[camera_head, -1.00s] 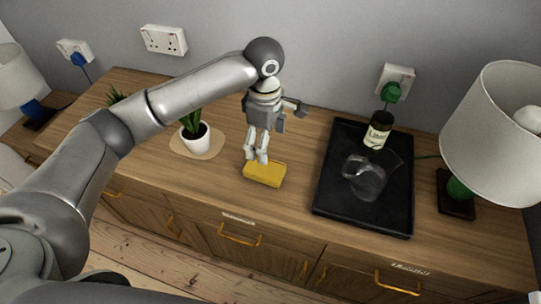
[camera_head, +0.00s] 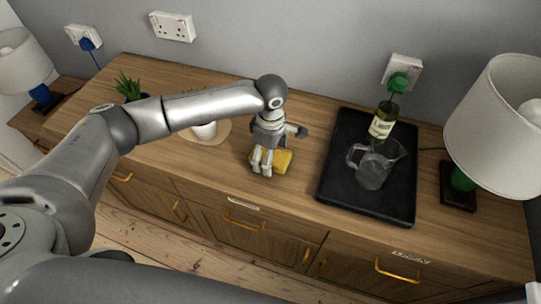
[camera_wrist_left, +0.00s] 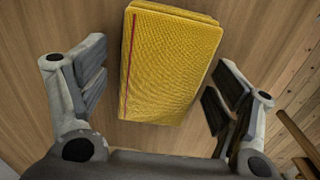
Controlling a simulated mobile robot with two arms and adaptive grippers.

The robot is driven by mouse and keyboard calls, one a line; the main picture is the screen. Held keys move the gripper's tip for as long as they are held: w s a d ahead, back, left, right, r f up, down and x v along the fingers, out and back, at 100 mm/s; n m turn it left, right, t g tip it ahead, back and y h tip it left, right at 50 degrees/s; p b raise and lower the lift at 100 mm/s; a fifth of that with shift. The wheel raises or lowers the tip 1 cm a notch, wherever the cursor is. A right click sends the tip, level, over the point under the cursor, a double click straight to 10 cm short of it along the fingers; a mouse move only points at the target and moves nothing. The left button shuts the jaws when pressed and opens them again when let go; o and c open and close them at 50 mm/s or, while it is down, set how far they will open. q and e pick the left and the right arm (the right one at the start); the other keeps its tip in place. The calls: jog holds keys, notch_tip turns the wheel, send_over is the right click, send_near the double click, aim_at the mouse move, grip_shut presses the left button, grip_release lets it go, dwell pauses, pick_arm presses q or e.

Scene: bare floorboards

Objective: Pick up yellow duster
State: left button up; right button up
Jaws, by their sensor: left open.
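The yellow duster (camera_head: 283,160) is a folded cloth lying on the wooden sideboard top, left of the black tray. In the left wrist view the duster (camera_wrist_left: 168,62) shows a woven texture and a red stripe near its left edge. My left gripper (camera_head: 262,170) is open, low over the duster, and hides part of it in the head view. In the wrist view the open fingers (camera_wrist_left: 158,92) stand one on each side of the duster's near end, with gaps between. My right gripper is in neither view.
The black tray (camera_head: 335,190) holds a glass jug (camera_head: 375,165) and a bottle (camera_head: 382,122). A lamp (camera_head: 495,125) stands at the right. A white plant pot (camera_head: 205,130) is partly hidden behind my left arm. The sideboard's front edge is close to the duster.

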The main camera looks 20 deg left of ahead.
pick_arm(q)
jog(key=shift+c, duration=0.3)
jog(key=c, duration=1)
jog(key=shift+r, duration=0.1)
jog(key=shift+r, duration=0.1)
jog(key=shift+r, duration=0.25)
notch_tip(320, 180, up, 3)
jog(key=shift+f+b, duration=0.2)
jog(key=shift+b, duration=0.1)
jog(key=s+d+r, duration=0.1)
jog(key=s+r, duration=0.2)
jog(key=s, duration=0.1)
jog(key=s+d+r, duration=0.1)
jog(key=s+r, duration=0.2)
jog(key=s, duration=0.2)
jog(key=s+d+r, duration=0.1)
jog(key=s+r, duration=0.2)
jog(key=s, duration=0.1)
jog(key=shift+s+d+r+p, duration=0.15)
jog(key=shift+s+r+p, duration=0.15)
jog(key=shift+s+r, duration=0.05)
